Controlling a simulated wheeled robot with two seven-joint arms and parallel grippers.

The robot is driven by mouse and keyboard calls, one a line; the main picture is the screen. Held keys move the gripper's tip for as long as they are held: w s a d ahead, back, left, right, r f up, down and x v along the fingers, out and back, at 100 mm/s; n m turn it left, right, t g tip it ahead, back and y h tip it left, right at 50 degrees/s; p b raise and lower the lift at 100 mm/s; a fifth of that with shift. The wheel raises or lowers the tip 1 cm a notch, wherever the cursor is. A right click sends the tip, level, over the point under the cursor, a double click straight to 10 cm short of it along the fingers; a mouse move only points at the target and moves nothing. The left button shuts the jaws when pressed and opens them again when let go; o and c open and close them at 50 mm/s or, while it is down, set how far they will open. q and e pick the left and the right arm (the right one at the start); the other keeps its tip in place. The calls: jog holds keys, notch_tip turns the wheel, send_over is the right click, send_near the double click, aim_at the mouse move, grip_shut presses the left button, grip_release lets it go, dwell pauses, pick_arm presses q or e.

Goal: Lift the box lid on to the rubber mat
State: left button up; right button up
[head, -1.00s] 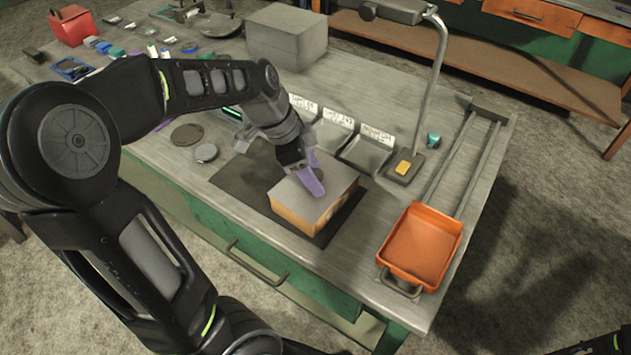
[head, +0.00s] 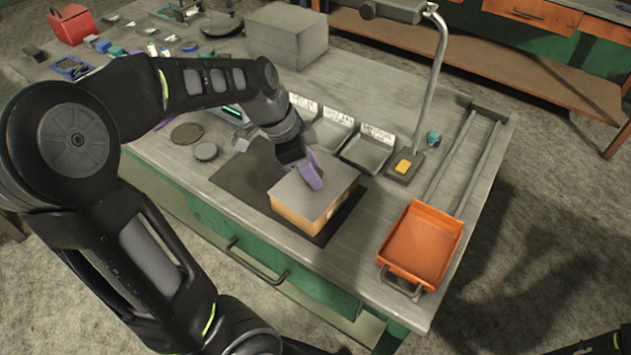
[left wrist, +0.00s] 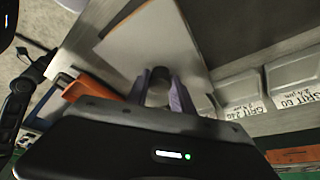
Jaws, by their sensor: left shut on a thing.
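The box (head: 296,218) has orange-brown sides and stands on the dark rubber mat (head: 242,178) near the bench's front edge. Its flat grey lid (head: 335,188) lies on top, with no gap that I can make out. My left gripper (head: 311,180), with purple fingers, is over the middle of the lid. In the left wrist view its fingers (left wrist: 160,92) are on both sides of a round grey knob (left wrist: 158,84), shut on it, above the pale lid (left wrist: 150,40). The fingers hide the knob in the head view. My right gripper is out of view.
An orange tray (head: 420,246) and a lamp stand (head: 404,168) are right of the mat. Grey labelled bins (head: 368,153) stand behind it, and a big grey block (head: 287,38) farther back. Bare mat shows left of the box.

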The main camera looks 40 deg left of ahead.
pick_arm(q)
grip_shut()
notch_tip(320, 180, up, 10)
dwell(0.6)
dwell(0.5)
